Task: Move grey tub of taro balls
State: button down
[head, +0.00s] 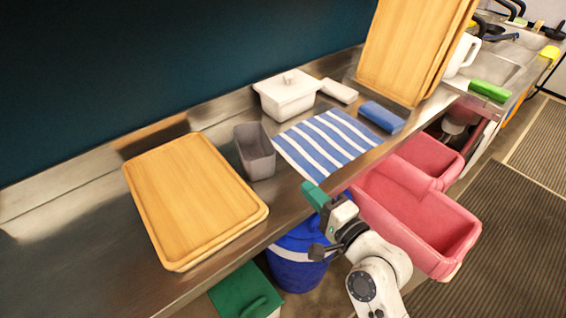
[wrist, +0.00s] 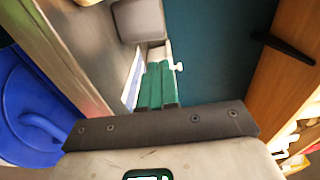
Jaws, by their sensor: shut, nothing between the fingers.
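The grey tub (head: 255,152) stands upright on the steel counter, between the wooden boards and the striped cloth. No taro balls can be made out in it. The grey tub (wrist: 138,18) also shows at the top of the wrist view, cut off by the frame edge. My gripper (head: 312,190) has green fingers and is at the counter's front edge, to the right of and nearer than the tub, apart from it. In the wrist view the fingers of my gripper (wrist: 156,82) lie together, with nothing held.
Wooden boards (head: 190,195) lie left of the tub. A blue-striped cloth (head: 325,142), a white lidded box (head: 287,98) and a blue block (head: 382,117) are to its right. Below the counter are a blue bin (head: 298,272), a green bin (head: 245,290) and pink bins (head: 420,222).

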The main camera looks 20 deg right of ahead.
aim_at(247, 125)
jog(key=p+x, duration=0.1)
jog(key=x, duration=0.9)
jog(key=shift+w+d+p, duration=0.1)
jog(key=shift+w+p, duration=0.05)
jog(key=shift+p, duration=0.25)
jog(key=b+x, duration=0.2)
jog(key=x, duration=1.2)
jog(key=shift+w+f+b, duration=0.1)
jog(key=shift+w+b, duration=0.1)
jog(key=shift+b, duration=0.15)
jog(key=shift+w, duration=0.65)
jog(key=shift+s, duration=0.1)
